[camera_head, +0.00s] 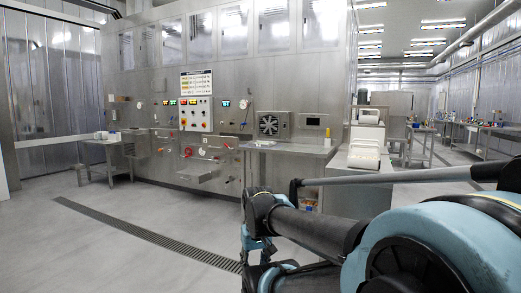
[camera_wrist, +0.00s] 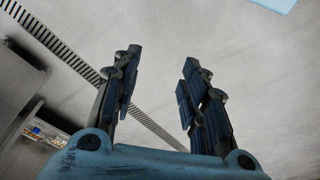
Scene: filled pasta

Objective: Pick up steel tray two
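My gripper (camera_wrist: 160,78) is open and empty in the wrist view, its two dark fingers spread apart over the bare grey floor. In the head view my arm reaches across the lower right, and its far end is low near the floor drain. I cannot make out a steel tray clearly in either view. A steel shelf or tray-like ledge (camera_head: 197,172) juts from the front of the large steel machine, but I cannot tell whether it is a tray.
The steel machine (camera_head: 225,110) with its control panel fills the middle. A small steel table (camera_head: 103,142) stands at left, and a worktop (camera_head: 290,149) at centre right. White equipment (camera_head: 364,155) stands right of it. A drain grate (camera_head: 150,234) crosses the floor; open floor (camera_head: 70,250) lies at left.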

